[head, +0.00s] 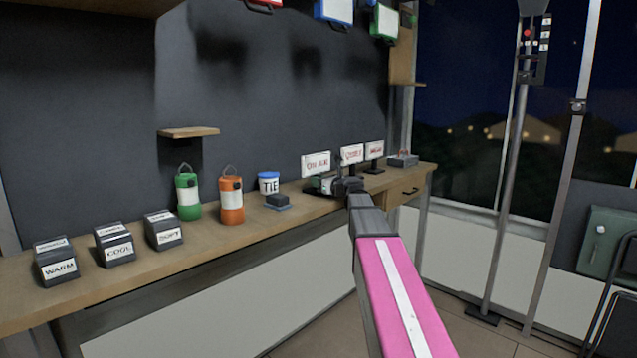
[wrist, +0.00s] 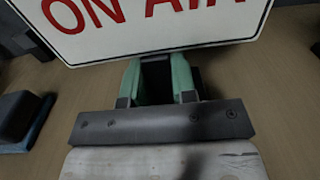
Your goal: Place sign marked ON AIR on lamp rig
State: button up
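The sign marked ON AIR (head: 316,163) stands upright on the wooden counter, the leftmost of three signs. Its white face with red letters fills the top of the wrist view (wrist: 160,35). My gripper (head: 338,185) is low at the counter, close by this sign. In the wrist view its green-padded fingers (wrist: 157,80) sit just below the sign's lower edge, on either side of a dark part. I cannot tell whether they press on it. A tall grey pole (head: 508,150) at the right, with a floor foot and a panel high up, appears to be the lamp rig.
Two more signs (head: 352,153) (head: 375,150) stand close to the right. On the counter (head: 130,285) are a TIE tub (head: 269,183), a dark block (head: 278,202), an orange lantern (head: 231,203), a green lantern (head: 188,197) and labelled boxes (head: 115,246). A second pole (head: 567,150) stands farther right.

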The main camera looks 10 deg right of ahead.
jog(key=o, duration=0.4)
jog(key=shift+o, duration=0.2)
jog(key=shift+r, duration=0.1)
jog(key=v, duration=1.2)
